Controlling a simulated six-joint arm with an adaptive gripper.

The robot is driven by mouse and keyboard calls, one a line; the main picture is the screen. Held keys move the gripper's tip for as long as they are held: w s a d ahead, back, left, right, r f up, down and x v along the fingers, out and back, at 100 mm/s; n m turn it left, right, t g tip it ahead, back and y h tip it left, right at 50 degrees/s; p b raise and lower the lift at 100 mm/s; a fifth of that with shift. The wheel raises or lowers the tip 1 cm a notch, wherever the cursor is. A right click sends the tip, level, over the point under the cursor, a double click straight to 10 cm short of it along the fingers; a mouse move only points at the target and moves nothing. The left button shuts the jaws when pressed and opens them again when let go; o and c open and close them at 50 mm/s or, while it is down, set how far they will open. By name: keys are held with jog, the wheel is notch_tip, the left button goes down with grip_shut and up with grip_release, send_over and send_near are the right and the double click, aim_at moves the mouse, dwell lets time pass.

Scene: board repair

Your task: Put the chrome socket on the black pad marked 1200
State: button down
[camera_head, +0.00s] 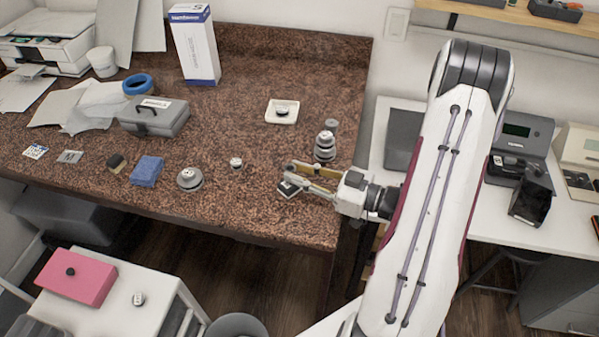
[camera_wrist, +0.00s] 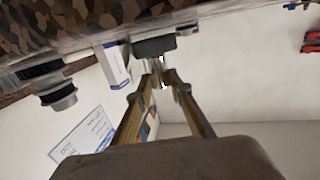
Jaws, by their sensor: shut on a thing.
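My gripper (camera_head: 287,174) reaches in from the right, low over the right front part of the speckled counter. In the wrist view my gripper (camera_wrist: 162,72) has its fingertips close together on a small, partly bright thing. It looks like the chrome socket (camera_wrist: 161,73), but most of it is hidden between the fingers. In the head view a small black block with a pale mark (camera_head: 289,188) shows just below the fingertips. It may be the black pad, but the mark is too small to read. I cannot tell whether the socket touches it.
A stack of round metal pieces (camera_head: 325,147) stands just behind my gripper. A small capped piece (camera_head: 236,163), a round metal piece (camera_head: 190,179) and a blue sponge (camera_head: 147,171) lie to the left. A white dish (camera_head: 282,117) and a grey toolbox (camera_head: 155,122) are farther back.

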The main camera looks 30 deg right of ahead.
jog(key=shift+f, duration=0.15)
jog(key=c, duration=1.8)
grip_release()
jog(key=shift+v, duration=6)
